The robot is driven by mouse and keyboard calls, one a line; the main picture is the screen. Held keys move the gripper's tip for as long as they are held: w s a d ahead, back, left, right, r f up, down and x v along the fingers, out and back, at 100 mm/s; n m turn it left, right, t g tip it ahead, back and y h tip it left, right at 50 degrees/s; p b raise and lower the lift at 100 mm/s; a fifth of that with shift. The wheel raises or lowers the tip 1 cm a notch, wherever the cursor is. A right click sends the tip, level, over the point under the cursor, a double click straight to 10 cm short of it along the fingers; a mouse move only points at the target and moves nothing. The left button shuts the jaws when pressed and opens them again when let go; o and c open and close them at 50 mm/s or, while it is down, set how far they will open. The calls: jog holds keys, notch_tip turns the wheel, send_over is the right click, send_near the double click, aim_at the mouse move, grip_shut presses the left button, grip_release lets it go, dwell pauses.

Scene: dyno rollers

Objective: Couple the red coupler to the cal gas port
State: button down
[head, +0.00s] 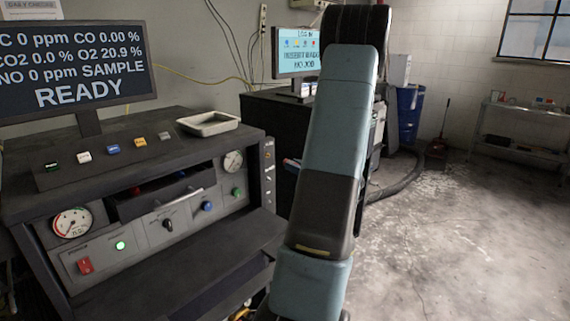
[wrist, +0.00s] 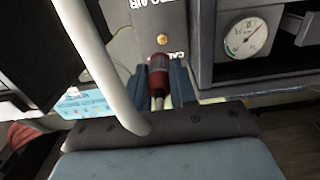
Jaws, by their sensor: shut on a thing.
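The red coupler (wrist: 159,78) is in the middle of the wrist view, between the two blue fingers of my gripper (wrist: 159,84), which is shut on it. A brass port (wrist: 162,39) under the "AIR" lettering is bare, just beyond the coupler. "CAL" lettering shows right beside the coupler's front end. The cal gas port itself is hidden behind the coupler; I cannot tell whether they touch. In the head view my arm hides most of the gripper.
A pale hose (wrist: 98,62) crosses the wrist view at left. A gauge (wrist: 245,38) sits right of the panel. In the head view, the analyzer console (head: 150,190) stands left, with a tray (head: 208,123) on top. Open floor (head: 450,240) lies right.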

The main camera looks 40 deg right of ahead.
jog(key=shift+w+a+r, duration=0.1)
jog(key=shift+w+a, duration=0.05)
jog(key=shift+w, duration=0.55)
jog(key=shift+w+a, duration=0.15)
jog(key=shift+w, duration=0.5)
jog(key=shift+w+a, duration=0.15)
jog(key=shift+w, duration=1.95)
jog(key=shift+s+r, duration=0.1)
jog(key=shift+r, duration=0.05)
jog(key=shift+w, duration=0.9)
jog(key=c, duration=0.8)
grip_release()
jog(key=shift+s, duration=0.1)
